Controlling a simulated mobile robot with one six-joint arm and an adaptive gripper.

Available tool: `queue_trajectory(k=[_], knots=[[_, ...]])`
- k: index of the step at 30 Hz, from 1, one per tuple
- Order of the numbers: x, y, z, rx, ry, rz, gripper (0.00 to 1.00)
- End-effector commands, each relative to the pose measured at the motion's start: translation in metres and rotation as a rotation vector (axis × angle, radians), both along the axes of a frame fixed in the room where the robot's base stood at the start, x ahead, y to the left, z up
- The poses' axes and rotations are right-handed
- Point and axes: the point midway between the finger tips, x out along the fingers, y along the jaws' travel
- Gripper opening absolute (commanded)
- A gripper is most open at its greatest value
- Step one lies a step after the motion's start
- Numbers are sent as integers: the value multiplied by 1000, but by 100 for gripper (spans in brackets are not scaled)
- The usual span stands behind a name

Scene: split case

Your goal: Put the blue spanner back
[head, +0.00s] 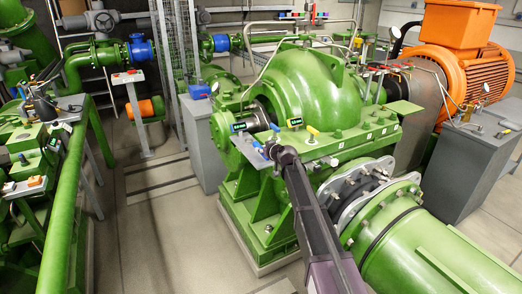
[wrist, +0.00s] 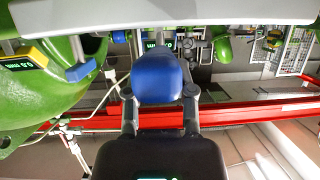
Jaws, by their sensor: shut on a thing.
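My gripper (wrist: 160,92) is shut on a rounded blue piece, which I take to be the blue spanner (wrist: 157,78). The piece sits between both fingers and fills the gap. Its far end and full shape are hidden from the wrist camera. In the head view my gripper (head: 273,150) is at the near side of the green split pump case (head: 305,85), close to the shaft and its flange. A small bit of blue (head: 274,127) shows just above the gripper there. Whether it touches the case I cannot tell.
A small display (head: 294,122) and a yellow-and-blue piece (head: 313,131) sit on the case beside my gripper. An orange motor (head: 462,70) stands at right. A large green pipe (head: 425,245) lies at front right. Floor (head: 165,225) is clear at left.

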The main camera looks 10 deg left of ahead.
Motion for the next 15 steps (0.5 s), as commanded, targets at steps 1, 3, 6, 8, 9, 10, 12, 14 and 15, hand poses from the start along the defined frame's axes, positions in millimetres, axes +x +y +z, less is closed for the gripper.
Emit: queue_trajectory(k=[1,3,6,8,9,10,12,14,15], knots=[[0,0,0,0,0,0,0],[0,0,-1,0,0,0,0],[0,0,-2,0,0,-1,0],[0,0,-3,0,0,-1,0],[0,0,-4,0,0,-1,0],[0,0,-4,0,0,-1,0],[0,0,-5,0,0,-1,0],[0,-1,-6,0,0,-1,0],[0,0,-7,0,0,-1,0]])
